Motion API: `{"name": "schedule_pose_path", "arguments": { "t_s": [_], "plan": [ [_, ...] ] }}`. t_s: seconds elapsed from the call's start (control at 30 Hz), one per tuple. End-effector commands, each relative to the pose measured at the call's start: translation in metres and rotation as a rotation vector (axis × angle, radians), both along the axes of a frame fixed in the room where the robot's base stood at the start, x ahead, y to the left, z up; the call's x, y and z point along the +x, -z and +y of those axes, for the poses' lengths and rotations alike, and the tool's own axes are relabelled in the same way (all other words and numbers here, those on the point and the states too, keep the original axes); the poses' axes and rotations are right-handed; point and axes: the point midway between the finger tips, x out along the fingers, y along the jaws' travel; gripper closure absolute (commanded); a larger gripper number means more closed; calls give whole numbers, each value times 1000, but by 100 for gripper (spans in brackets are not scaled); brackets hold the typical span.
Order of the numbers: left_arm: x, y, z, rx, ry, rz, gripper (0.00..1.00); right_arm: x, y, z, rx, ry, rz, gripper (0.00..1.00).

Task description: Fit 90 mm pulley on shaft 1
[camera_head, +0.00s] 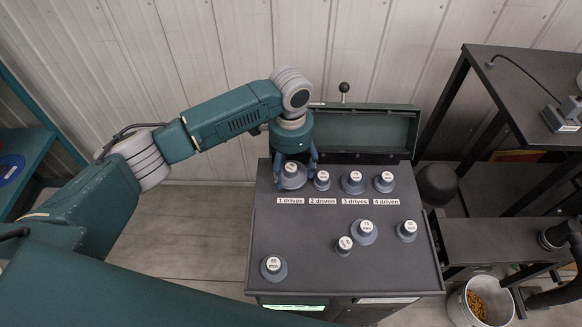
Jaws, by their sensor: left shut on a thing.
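My left gripper (295,170) reaches down from above at the place labelled 1. Its fingers are shut around a grey pulley (292,183) with a white top label. The label is too small to read surely, so I cannot tell if it is the 90 mm one. The pulley is at shaft 1, but whether it is seated or held just above is hidden. Smaller pulleys stand at place 2 (322,184), place 3 (353,187) and place 4 (384,186). My right gripper is not in view.
Several loose labelled pulleys stand on the dark cabinet top (310,225), including one at front left (274,276) and one at right (407,236). A raised lid (365,130) stands behind. The cabinet's left front is partly clear.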

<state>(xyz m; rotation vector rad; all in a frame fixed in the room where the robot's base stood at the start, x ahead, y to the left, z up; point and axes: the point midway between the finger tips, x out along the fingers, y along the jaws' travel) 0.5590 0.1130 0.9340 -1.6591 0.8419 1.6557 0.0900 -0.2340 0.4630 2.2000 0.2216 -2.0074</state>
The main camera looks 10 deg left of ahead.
Motion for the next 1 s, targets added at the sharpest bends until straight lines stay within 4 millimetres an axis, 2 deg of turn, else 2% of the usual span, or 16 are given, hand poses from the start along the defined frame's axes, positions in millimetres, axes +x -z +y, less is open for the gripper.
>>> {"name": "schedule_pose_path", "arguments": {
  "t_s": [1.0],
  "plan": [
    [0,15,0,-1,1,-1,63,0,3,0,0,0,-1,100]
  ]
}}
